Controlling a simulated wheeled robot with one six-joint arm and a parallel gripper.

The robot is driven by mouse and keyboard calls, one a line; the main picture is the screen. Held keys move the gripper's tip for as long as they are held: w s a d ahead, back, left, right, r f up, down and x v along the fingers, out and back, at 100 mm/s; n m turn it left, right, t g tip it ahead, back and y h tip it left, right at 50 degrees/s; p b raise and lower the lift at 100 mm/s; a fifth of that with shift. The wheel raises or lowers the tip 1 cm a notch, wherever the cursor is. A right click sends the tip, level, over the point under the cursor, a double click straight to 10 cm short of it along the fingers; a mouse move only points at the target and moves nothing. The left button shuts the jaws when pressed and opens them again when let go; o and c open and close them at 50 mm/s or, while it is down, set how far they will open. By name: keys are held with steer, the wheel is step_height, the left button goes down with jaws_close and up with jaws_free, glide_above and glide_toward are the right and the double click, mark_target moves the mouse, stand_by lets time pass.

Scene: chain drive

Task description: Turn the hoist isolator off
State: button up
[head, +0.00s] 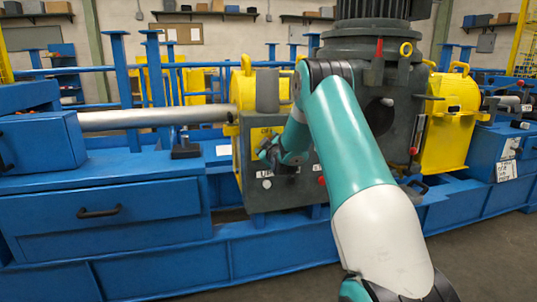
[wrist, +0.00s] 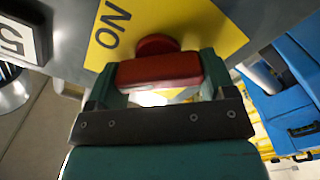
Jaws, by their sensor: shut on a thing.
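The hoist isolator has a red handle (wrist: 158,69) on a yellow plate (wrist: 198,28) marked "ON". The lettering appears tilted in the wrist view. My gripper (wrist: 157,76) is shut on the red handle, with one green finger at each end of it. A round red hub shows just behind the handle. In the head view my gripper (head: 271,152) is at the front of a grey housing, by the yellow plate (head: 257,134). There my gripper hides the handle. I see no "OFF" mark.
The grey housing (head: 285,195) has a red knob (head: 322,181) to the right of my gripper. A white label (wrist: 17,38) and a round metal part (wrist: 12,88) lie left in the wrist view. Blue drawers (head: 105,210) stand left; a yellow guard (head: 447,125) stands right.

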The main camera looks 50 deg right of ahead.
steer(key=n+b, duration=0.4)
steer(key=n, duration=0.1)
steer(key=shift+a+f, duration=0.15)
steer(key=shift+f, duration=0.2)
steer(key=shift+w+n+b, duration=0.1)
steer(key=shift+n+b, duration=1.3)
steer(key=shift+n, duration=0.6)
steer(key=o, duration=0.9)
steer(key=shift+a, duration=0.1)
steer(key=v, duration=1.7)
steer(key=shift+s+b, duration=0.25)
steer(key=shift+b, duration=0.05)
